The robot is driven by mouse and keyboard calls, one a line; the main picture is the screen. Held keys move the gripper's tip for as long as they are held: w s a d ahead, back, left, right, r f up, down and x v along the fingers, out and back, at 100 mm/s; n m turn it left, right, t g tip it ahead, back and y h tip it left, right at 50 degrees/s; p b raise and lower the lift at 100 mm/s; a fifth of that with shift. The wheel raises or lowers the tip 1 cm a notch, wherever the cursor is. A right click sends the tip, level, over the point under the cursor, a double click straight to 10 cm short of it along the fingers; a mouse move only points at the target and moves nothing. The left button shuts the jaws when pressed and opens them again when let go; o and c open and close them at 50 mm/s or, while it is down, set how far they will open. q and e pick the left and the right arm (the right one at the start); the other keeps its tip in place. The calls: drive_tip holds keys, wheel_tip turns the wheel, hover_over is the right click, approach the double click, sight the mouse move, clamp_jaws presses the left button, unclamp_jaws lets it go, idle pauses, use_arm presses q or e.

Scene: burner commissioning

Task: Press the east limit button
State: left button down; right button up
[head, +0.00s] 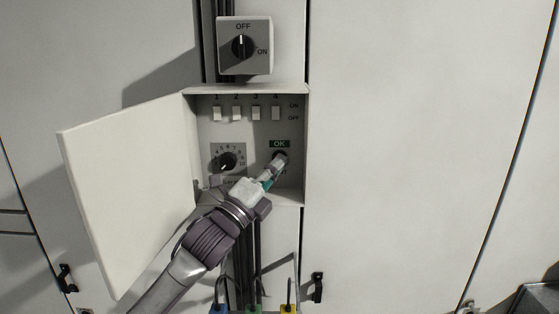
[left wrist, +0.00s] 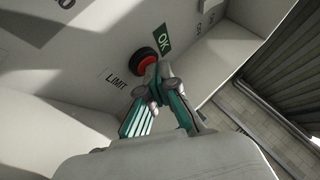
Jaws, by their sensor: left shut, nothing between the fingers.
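The limit button is red with a black collar, and it shows in the left wrist view (left wrist: 146,64) beside a "LIMIT" label (left wrist: 117,80). In the head view my left gripper (head: 279,162) reaches into the open box and covers most of the button. The gripper is shut and empty. In the left wrist view its fingertips (left wrist: 163,72) overlap the button's right edge; I cannot tell whether they touch it. A green "OK" plate (head: 280,144) sits just above the button. My right gripper is not in view.
The box door (head: 130,205) stands open to the left. Inside are several small switches (head: 236,114) and a dial (head: 227,161). A rotary OFF/ON switch (head: 242,46) is above the box. Cables and coloured connectors (head: 253,308) are below. Box walls flank the arm closely.

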use_arm(q)
drive_tip(key=shift+s, duration=0.95)
drive_tip(key=shift+f, duration=0.1)
drive_tip(key=s+p, duration=0.1)
drive_tip(key=s, duration=0.4)
idle(0.6)
